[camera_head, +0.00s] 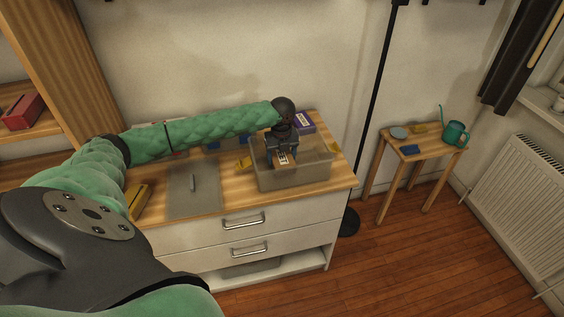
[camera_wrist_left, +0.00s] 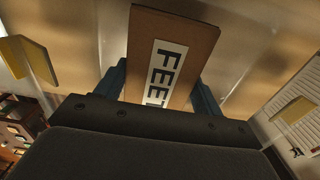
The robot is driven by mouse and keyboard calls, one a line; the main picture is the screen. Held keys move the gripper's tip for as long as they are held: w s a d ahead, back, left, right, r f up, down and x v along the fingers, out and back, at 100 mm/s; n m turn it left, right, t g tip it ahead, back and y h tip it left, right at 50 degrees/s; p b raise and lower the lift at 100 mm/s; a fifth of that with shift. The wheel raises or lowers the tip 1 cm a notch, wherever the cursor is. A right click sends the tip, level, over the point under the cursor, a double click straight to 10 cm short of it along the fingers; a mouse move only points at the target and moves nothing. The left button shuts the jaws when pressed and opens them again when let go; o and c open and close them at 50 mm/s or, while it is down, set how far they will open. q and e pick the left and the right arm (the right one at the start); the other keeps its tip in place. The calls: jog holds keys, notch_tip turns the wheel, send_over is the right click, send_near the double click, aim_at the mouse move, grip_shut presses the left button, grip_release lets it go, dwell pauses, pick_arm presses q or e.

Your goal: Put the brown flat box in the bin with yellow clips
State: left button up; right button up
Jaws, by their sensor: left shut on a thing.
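The brown flat box (camera_wrist_left: 199,31) bears a white label reading "FEET" in the left wrist view. It shows small in the head view (camera_head: 283,158). My left gripper (camera_head: 282,150) is shut on it, with one finger on each side (camera_wrist_left: 160,92). The see-through bin (camera_head: 293,181) stands on the dresser top, with a yellow clip (camera_head: 243,164) at its left end and another (camera_head: 335,148) at its right. The gripper and box are at the bin's opening, between the clips. I cannot tell whether the box touches the bin's floor. My right gripper is not in view.
A grey lid-like panel with a handle (camera_head: 180,197) lies left of the bin. A yellow item (camera_head: 139,203) is farther left. A purple box (camera_head: 305,121) stands behind the bin. A small table with a green watering can (camera_head: 455,134) stands to the right.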

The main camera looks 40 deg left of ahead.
aim_at(282, 156)
pick_arm(q)
notch_tip(282, 156, down, 3)
jog(key=shift+s+r+p, duration=0.15)
jog(key=shift+r+p, duration=0.05)
jog(key=shift+p, duration=0.4)
jog(key=shift+f, duration=0.5)
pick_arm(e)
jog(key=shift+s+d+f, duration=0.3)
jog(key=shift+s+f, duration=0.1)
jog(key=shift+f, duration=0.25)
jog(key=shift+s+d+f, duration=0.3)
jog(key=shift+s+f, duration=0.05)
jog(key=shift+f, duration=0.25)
pick_arm(q)
jog(key=shift+f, duration=0.1)
jog(key=o, duration=1.1)
jog(key=shift+c, duration=0.2)
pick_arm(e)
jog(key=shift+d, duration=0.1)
pick_arm(q)
jog(key=shift+r, duration=0.45)
notch_tip(282, 156, up, 11)
jog(key=b, duration=0.3)
jog(key=shift+r, duration=0.2)
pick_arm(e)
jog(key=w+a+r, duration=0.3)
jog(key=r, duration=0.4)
